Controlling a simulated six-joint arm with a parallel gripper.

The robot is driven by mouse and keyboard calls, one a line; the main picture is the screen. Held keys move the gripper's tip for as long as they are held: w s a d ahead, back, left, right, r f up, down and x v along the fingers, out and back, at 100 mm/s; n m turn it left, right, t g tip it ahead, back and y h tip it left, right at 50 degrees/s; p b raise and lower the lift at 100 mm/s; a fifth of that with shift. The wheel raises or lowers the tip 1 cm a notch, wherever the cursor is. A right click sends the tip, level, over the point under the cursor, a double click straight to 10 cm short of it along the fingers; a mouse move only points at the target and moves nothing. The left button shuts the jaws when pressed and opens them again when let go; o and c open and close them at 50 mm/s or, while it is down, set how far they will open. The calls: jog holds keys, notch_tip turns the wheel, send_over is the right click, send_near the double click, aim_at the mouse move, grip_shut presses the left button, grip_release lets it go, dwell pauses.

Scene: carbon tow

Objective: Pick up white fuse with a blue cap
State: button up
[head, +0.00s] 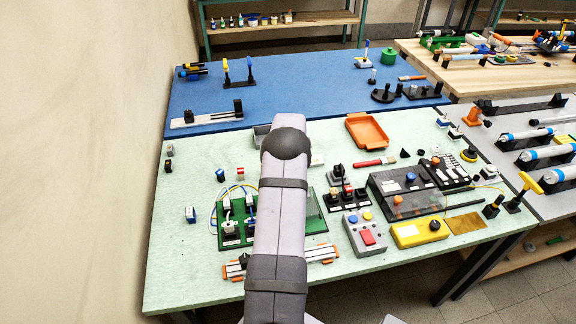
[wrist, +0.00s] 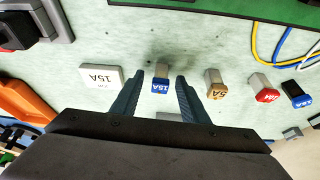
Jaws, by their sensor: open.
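In the wrist view, a small pale fuse with a blue cap (wrist: 161,82) marked 15A stands between the two dark fingers of my gripper (wrist: 159,76). The gripper is open, with a gap on both sides of the fuse. A second blue-capped piece (wrist: 297,94) is at the far right of the wrist view. Between these two are a brown-capped fuse (wrist: 215,84) and a red-capped one (wrist: 263,89). In the head view my own arm hides the gripper and the fuse between its fingers.
A white 15A block (wrist: 98,77) lies left of the fingers in the wrist view. A green board (head: 232,240) with wires is left of my arm in the head view. An orange tray (head: 351,122) and grey control box (head: 352,234) are to its right.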

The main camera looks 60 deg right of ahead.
jog(key=shift+f, duration=0.15)
grip_shut()
jog(key=shift+d, duration=0.1)
